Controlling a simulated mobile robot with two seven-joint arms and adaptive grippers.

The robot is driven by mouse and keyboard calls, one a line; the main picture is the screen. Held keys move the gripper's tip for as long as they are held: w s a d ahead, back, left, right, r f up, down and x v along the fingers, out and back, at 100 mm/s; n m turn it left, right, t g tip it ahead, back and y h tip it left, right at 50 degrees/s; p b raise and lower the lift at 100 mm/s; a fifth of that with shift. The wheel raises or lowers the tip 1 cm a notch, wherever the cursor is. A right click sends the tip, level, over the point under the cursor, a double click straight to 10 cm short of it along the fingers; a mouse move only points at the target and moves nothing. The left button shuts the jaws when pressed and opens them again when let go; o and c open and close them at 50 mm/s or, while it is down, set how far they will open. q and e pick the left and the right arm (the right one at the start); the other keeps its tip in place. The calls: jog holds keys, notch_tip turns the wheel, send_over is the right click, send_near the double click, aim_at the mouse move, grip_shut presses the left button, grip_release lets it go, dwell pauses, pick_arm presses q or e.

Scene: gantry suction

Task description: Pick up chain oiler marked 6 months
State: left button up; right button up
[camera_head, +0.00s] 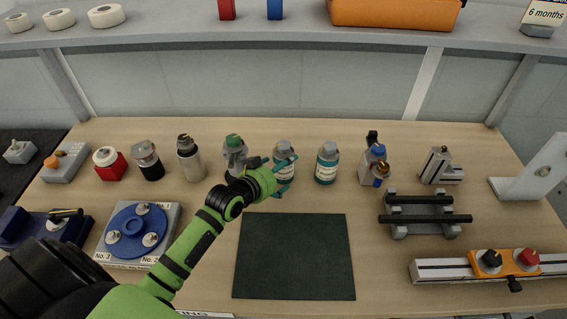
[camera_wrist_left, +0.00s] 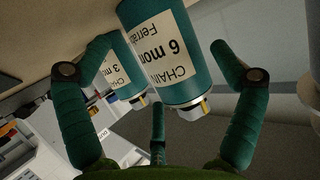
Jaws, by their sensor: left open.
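The chain oiler marked 6 months (camera_wrist_left: 165,50) is a teal bottle with a white label and grey cap. It fills the upper middle of the left wrist view, upside down, and in the head view it is the bottle (camera_head: 284,148) at my left gripper. My left gripper (camera_head: 279,172) is open, its teal fingers spread either side of the bottle; I cannot tell whether they touch it. A second chain oiler, marked 3 months (camera_wrist_left: 122,72), stands beside it, to the right in the head view (camera_head: 327,163). My right gripper is not in view.
A green-capped bottle (camera_head: 235,150) stands close left of my left gripper. A dark mat (camera_head: 295,257) lies clear in front. A shelf (camera_head: 280,38) spans the back, with a "6 months" sign (camera_head: 543,14) at its right end.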

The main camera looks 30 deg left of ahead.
pick_arm(q)
jog(key=shift+x, duration=1.15)
jog(key=shift+w+f, duration=0.1)
jog(key=shift+w, duration=0.25)
jog(key=shift+w+d, duration=0.1)
jog(key=c, duration=1.2)
jog(key=shift+c, duration=0.5)
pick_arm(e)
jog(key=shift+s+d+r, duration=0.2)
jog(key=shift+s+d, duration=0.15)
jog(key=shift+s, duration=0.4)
